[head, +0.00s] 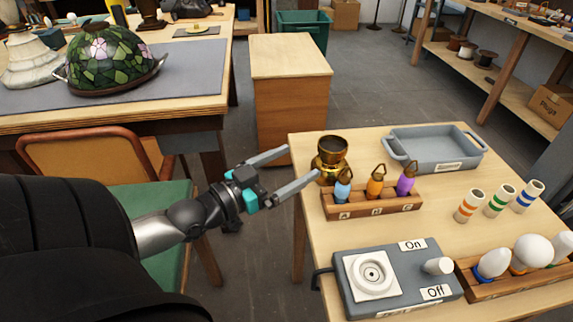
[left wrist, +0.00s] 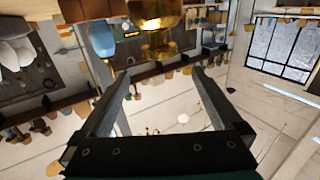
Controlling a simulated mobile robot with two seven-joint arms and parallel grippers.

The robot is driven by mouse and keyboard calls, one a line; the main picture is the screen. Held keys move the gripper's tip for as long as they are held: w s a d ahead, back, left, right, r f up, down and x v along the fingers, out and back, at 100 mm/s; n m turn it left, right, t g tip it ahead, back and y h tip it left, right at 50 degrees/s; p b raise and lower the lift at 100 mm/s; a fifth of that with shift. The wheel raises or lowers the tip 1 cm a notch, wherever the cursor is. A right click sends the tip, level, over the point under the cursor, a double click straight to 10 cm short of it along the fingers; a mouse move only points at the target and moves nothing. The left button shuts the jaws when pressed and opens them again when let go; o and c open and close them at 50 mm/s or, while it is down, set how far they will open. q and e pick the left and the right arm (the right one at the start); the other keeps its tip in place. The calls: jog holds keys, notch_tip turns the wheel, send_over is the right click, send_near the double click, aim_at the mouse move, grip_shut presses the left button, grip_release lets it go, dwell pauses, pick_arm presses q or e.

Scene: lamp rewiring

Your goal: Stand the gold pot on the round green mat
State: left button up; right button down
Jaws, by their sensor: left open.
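The gold pot (head: 331,156) stands upright at the far left corner of the wooden table, just behind a rack of colored bulbs. My left gripper (head: 303,162) is open and empty, reaching in from the left with its fingertips just left of the pot. In the left wrist view the pot (left wrist: 156,16) shows at the top edge, beyond the open fingers (left wrist: 161,74), partly cut off. I see no round green mat in either view. My right gripper is not in view.
The wooden bulb rack (head: 372,203) sits close in front of the pot. A grey tray (head: 433,165) lies to its right, and a switch box (head: 395,290) in front. Striped tubes (head: 500,200) stand at right. The table's middle is clear. A chair (head: 90,158) stands at left.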

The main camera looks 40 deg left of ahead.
pick_arm(q)
jog(key=shift+s+a, duration=0.1)
jog(key=shift+s, duration=0.45)
jog(key=s+a+f+n+g+y, duration=0.1)
jog(key=s+a+f+g+y, duration=0.15)
jog(key=f, duration=0.75)
jog(key=s+a+f+g+y, duration=0.1)
jog(key=s+a+f+g, duration=0.15)
jog(key=f, duration=0.65)
jog(key=s+a+f+n+g+y, duration=0.1)
jog(key=s+f+y, duration=0.15)
jog(key=f, duration=0.75)
jog(key=s+d+f+m+g+h, duration=0.1)
jog(key=s+d+f+g, duration=0.4)
jog(key=s+f, duration=0.6)
jog(key=s+d+f+m+g+h, duration=0.1)
jog(key=s+d+f+g, duration=0.4)
jog(key=s+d+f, duration=0.5)
jog(key=shift+s+d+f, duration=0.3)
jog(key=shift+s+f, duration=0.4)
jog(key=shift+s, duration=0.2)
